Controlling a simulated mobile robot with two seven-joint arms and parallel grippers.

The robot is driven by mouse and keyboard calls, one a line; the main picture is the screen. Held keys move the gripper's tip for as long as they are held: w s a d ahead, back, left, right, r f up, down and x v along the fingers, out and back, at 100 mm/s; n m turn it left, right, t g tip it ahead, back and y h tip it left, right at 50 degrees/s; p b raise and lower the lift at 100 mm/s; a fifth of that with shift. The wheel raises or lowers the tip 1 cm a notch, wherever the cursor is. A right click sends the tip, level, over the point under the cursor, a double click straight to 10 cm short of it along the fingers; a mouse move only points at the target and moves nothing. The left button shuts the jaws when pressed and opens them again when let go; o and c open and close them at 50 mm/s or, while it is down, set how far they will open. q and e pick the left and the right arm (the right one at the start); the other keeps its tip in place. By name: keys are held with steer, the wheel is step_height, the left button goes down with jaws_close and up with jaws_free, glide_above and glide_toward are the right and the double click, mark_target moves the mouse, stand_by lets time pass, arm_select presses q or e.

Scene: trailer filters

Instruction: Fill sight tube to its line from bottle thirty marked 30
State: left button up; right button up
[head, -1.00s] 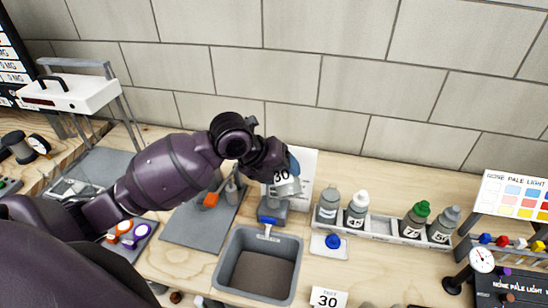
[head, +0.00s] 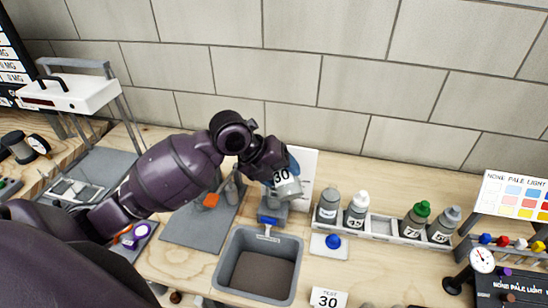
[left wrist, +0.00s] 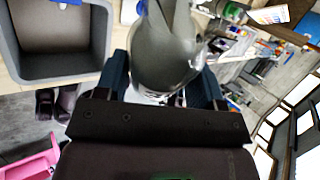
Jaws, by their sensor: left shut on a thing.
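The bottle also shows between the fingers in the left wrist view (left wrist: 168,50). A sight tube and its line cannot be made out; the bottle and arm may hide them. Whether liquid flows cannot be told. A card reading 30 (head: 328,299) stands at the front. My right gripper is not in view.
A grey bin (head: 228,270) stands in front of the stand. A rack (head: 382,229) to the right holds several marked bottles with a gap among them. A blue cap (head: 333,241) lies on a white pad. A white card stands behind the bottle.

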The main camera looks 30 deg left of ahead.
arm_select(q)
steer(key=shift+r, duration=0.2)
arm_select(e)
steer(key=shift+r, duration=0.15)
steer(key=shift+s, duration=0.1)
arm_select(q)
steer(key=shift+r+g+h+p, duration=0.15)
steer(key=shift+g+h+p, duration=0.15)
steer(key=shift+p, duration=0.05)
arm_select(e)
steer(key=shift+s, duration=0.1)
arm_select(q)
steer(key=shift+a, duration=0.1)
steer(key=shift+r, duration=0.15)
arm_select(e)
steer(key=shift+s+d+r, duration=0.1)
arm_select(q)
steer(key=shift+p, duration=0.35)
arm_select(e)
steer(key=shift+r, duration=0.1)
arm_select(q)
steer(key=shift+r+n, duration=0.1)
steer(key=shift+n, duration=0.2)
steer(key=shift+w+a+g+h, duration=0.1)
steer(key=shift+g+h, duration=0.2)
steer(key=shift+r, duration=0.15)
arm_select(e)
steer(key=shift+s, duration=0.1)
